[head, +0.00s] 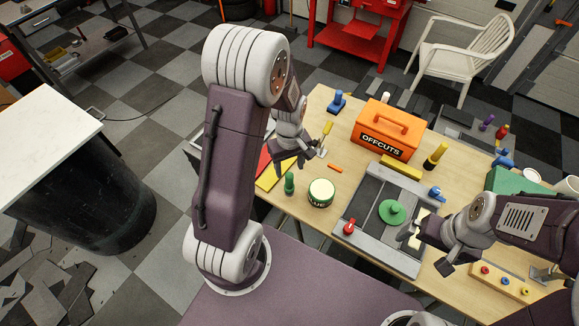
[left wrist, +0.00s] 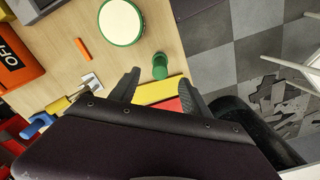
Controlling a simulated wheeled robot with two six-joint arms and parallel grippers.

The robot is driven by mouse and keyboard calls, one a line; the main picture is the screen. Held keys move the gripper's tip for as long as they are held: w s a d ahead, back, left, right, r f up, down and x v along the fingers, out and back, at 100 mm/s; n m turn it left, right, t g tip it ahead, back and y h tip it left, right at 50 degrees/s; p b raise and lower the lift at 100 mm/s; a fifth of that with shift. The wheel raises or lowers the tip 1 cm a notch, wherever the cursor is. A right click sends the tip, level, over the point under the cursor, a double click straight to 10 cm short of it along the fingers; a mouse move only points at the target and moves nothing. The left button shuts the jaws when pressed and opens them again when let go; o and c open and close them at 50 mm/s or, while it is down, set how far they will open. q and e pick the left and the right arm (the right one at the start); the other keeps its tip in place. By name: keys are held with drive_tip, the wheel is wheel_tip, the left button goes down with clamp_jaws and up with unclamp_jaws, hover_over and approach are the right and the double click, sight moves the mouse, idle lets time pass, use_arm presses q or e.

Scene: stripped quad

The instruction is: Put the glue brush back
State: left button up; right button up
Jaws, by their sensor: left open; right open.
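A brush-like tool with a yellow handle (head: 327,129) stands upright at a small pale square piece near the table's far left; I cannot tell whether it is the glue brush. In the left wrist view the yellow handle (left wrist: 57,104) is partly hidden by my gripper body. A round tub with a cream top and green rim (head: 321,191) stands nearby; it also shows in the left wrist view (left wrist: 121,22). My left gripper (head: 297,165) is open and empty, above the table's left edge beside the tool. My right gripper (head: 428,250) is open and empty by the grey frame's right side.
An orange OFFCUTS box (head: 384,132) stands at the back. A grey frame (head: 350,205) with a green knob (head: 392,211) fills the middle. A green peg-like piece (head: 290,183) stands beside the tub. Yellow and red sheets (left wrist: 160,90) lie under my left gripper. An orange stick (head: 335,168) lies near the tub.

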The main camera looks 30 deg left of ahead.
use_arm(q)
drive_tip(key=s+d+r+m+t, duration=0.1)
drive_tip(key=s+d+r+m, duration=0.45)
drive_tip(key=s+m, duration=0.4)
wheel_tip(320, 180, down, 8)
drive_tip(key=w+b, duration=0.1)
drive_tip(key=b, duration=0.7)
drive_tip(key=shift+a+m+b, duration=0.35)
drive_tip(key=shift+b, duration=0.05)
use_arm(e)
wheel_tip(320, 180, down, 9)
use_arm(q)
drive_tip(key=shift+w+f, duration=0.1)
